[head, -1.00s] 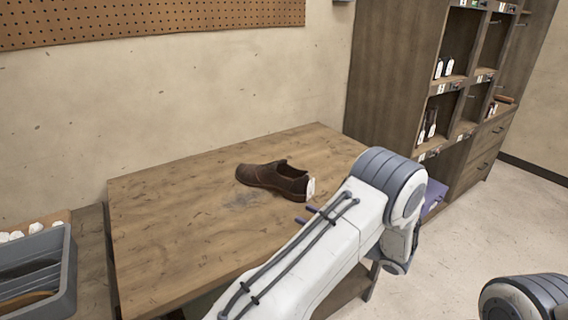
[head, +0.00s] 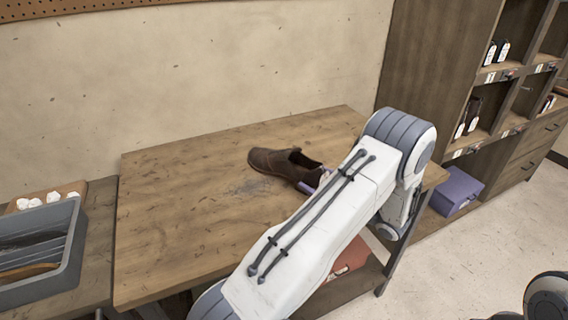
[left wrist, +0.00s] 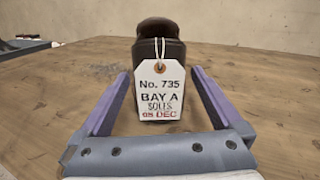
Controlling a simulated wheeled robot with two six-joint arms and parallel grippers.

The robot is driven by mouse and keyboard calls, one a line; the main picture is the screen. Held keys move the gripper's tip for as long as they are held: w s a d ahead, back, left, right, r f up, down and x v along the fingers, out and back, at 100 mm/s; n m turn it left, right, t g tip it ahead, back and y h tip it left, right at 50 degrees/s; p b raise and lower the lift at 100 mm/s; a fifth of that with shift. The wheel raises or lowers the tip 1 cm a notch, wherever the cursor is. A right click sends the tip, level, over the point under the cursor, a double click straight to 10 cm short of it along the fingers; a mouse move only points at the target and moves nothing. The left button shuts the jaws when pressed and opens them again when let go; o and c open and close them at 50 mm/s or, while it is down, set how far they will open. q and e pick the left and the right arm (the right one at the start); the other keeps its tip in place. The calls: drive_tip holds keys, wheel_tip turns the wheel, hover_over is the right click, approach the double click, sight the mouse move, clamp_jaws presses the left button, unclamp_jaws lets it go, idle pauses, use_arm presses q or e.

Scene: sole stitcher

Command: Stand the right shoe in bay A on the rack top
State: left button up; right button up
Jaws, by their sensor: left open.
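A brown shoe (head: 280,163) lies on the wooden table top, its toe pointing left and its heel toward my left gripper. In the head view my left gripper (head: 322,180) is mostly hidden behind my arm. My right gripper does not show.
A wooden rack with tagged shoes in cubbies (head: 480,115) stands at the right; its top is out of view. A grey tray (head: 68,245) sits at the left. A purple box (head: 456,190) and a reddish box (head: 345,262) are lower down. The table's left half is clear.

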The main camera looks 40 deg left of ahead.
sight(305, 173)
use_arm(q)
drive_tip(key=a, duration=0.4)
drive_tip(key=shift+a, duration=0.2)
clamp_jaws()
drive_tip(key=shift+r, duration=0.1)
